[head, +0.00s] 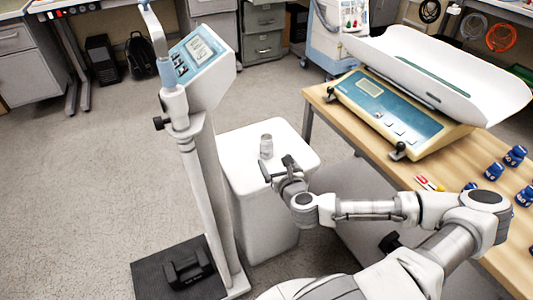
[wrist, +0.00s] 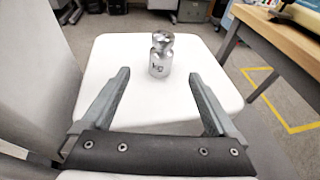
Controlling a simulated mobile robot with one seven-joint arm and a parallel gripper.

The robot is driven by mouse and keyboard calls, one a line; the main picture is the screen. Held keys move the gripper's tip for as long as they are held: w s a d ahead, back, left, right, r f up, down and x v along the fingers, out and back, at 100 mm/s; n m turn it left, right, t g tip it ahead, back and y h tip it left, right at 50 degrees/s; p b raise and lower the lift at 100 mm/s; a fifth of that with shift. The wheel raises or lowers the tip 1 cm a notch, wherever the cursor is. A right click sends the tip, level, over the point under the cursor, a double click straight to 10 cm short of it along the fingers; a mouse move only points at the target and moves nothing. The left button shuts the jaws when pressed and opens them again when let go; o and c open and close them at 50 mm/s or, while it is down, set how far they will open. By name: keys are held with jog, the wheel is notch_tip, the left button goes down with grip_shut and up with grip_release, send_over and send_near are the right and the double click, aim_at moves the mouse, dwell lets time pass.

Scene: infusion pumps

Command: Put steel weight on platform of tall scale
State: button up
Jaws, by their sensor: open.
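The steel weight (head: 266,146) stands upright on a white stand with a rounded top (head: 290,150). In the wrist view the weight (wrist: 161,54) is a shiny cylinder with a knob and "kg" on its side. My gripper (head: 277,166) is open and empty, close in front of the weight; in the wrist view its fingers (wrist: 160,88) point toward the weight, which lies beyond their tips. The tall scale (head: 198,160) has a column with a blue display head (head: 198,58). Its dark platform (head: 150,272) is on the floor, with a black block-like object (head: 188,270) on it.
A wooden table (head: 345,130) on the right holds a baby scale with a white tray (head: 440,70) and several blue bottles (head: 494,171). The scale column stands just left of the white stand. Open floor (head: 70,190) lies to the left.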

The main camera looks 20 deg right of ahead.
aim_at(268, 145)
jog(key=b+x, duration=0.1)
jog(key=x, duration=0.4)
jog(key=shift+w, duration=0.3)
jog(key=b+x, duration=0.1)
jog(key=x, duration=0.1)
jog(key=b+x, duration=0.1)
jog(key=x, duration=0.2)
jog(key=shift+d+r, duration=0.2)
jog(key=shift+d, duration=0.05)
grip_shut()
jog(key=shift+r, duration=0.15)
